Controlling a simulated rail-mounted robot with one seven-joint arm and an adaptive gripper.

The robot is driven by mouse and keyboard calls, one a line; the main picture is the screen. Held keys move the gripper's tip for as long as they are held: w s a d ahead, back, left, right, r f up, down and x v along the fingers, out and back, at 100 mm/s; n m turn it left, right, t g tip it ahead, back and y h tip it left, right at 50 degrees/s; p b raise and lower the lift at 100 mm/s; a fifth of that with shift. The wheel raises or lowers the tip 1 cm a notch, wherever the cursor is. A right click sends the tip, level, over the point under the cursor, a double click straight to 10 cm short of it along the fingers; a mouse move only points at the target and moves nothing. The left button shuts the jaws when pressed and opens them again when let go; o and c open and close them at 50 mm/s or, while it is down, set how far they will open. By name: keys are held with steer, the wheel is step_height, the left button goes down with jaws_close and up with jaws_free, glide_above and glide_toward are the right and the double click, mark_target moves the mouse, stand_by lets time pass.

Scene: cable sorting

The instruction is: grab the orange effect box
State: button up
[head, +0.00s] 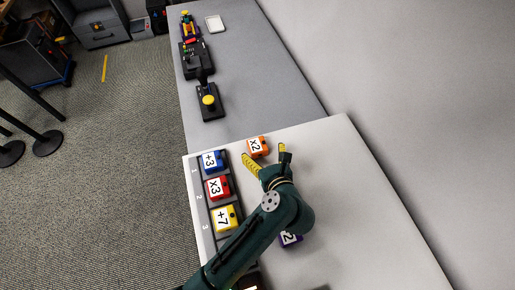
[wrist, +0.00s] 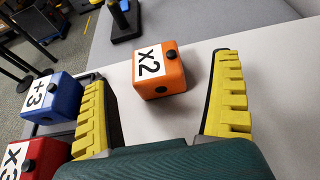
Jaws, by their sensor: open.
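The orange effect box (head: 258,147), marked X2, sits on the white board near its far edge. It shows in the wrist view (wrist: 161,72) ahead of and between my fingers, with a black knob on top and a dark round spot on its front. My gripper (head: 265,156) is open and empty, with yellow ridged fingers spread wide. In the wrist view the fingers (wrist: 164,92) lie on either side of the box's line, and neither touches it. The box stands a little beyond the palm.
Blue +3 (head: 212,162), red X3 (head: 218,187) and yellow +7 (head: 225,218) boxes stand in a dark numbered rack left of my gripper. A purple box (head: 290,239) is partly hidden by my arm. A device with a yellow button (head: 208,101) stands on the grey table beyond.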

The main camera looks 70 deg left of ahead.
mark_target(258, 147)
steer(key=x, duration=0.1)
steer(key=b+x, duration=0.1)
steer(key=x, duration=0.2)
steer(key=shift+s+a+f+b, duration=0.15)
steer(key=shift+s+f+b, duration=0.1)
steer(key=shift+s+b, duration=0.15)
steer(key=shift+w+a, duration=0.15)
steer(key=shift+a, duration=0.1)
steer(key=shift+d+r, duration=0.1)
steer(key=c, duration=1.4)
